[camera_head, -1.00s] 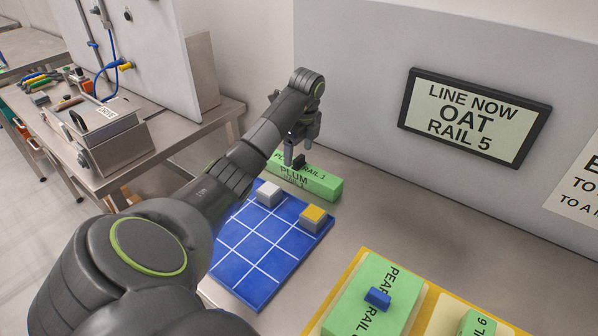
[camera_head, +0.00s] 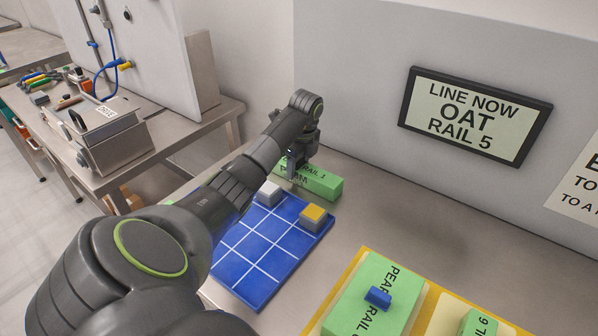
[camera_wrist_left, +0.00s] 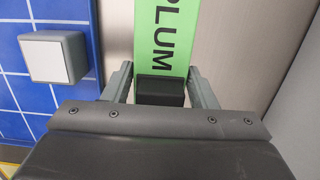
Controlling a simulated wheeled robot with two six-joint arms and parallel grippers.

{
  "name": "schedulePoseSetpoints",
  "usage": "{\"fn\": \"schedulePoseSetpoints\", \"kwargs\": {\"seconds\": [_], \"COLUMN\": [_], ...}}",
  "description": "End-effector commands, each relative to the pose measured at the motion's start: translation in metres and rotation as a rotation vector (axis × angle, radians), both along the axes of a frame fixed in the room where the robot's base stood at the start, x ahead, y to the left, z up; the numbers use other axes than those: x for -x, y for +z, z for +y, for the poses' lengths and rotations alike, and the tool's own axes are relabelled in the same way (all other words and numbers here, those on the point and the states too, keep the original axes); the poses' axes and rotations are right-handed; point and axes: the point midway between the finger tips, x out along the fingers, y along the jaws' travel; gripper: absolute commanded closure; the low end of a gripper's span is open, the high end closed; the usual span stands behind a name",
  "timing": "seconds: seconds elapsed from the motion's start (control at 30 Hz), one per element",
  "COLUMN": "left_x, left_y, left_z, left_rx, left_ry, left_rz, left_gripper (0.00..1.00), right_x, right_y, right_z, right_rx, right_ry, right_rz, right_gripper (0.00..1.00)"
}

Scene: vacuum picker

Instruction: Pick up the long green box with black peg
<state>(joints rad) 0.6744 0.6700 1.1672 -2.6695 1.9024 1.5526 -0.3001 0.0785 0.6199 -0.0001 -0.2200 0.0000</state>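The long green box (camera_head: 322,184), lettered PLUM and RAIL 1, lies on the grey bench against the back wall, behind the blue grid mat. It also shows in the left wrist view (camera_wrist_left: 166,30), with its black peg (camera_wrist_left: 160,90) near my gripper. My left gripper (camera_head: 298,172) is over the box's left part and hides the peg in the head view. In the left wrist view, the fingers of my left gripper (camera_wrist_left: 160,67) stand open on either side of the peg, with narrow gaps seeming to show. My right gripper is not in view.
The blue grid mat (camera_head: 246,273) holds a white-topped block (camera_head: 268,193) and a yellow-topped block (camera_head: 313,217). A larger green box with a blue peg (camera_head: 378,297) lies on a yellow-edged board at the front right. Bare bench lies between them.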

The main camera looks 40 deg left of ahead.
Motion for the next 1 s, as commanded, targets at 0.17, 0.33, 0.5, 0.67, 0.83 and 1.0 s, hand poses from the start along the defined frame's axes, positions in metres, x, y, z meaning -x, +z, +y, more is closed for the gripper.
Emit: {"fn": "schedulePoseSetpoints", "kwargs": {"seconds": [0.17, 0.33, 0.5, 0.67, 0.83, 1.0], "left_x": [0.000, 0.000, -0.001, -0.002, -0.001, -0.001], "left_y": [0.000, 0.001, 0.004, 0.024, 0.066, 0.085], "left_z": [0.000, 0.000, 0.000, 0.001, 0.000, 0.000], "left_rx": [0.000, 0.000, 0.000, -0.002, 0.000, 0.000], "left_ry": [0.000, 0.000, 0.000, -0.002, 0.000, 0.000], "left_rz": [0.000, -0.002, -0.003, -0.008, -0.003, -0.002], "left_gripper": [0.72, 0.81, 0.81, 0.81, 0.81, 0.81], "right_x": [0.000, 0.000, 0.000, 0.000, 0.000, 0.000], "right_y": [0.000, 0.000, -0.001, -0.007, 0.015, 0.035], "right_z": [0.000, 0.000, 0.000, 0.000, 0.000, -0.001], "right_rx": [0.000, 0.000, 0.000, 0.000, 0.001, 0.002], "right_ry": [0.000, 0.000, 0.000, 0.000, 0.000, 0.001], "right_rz": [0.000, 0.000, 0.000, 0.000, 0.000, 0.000], "right_gripper": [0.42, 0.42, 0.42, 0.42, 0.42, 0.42]}}
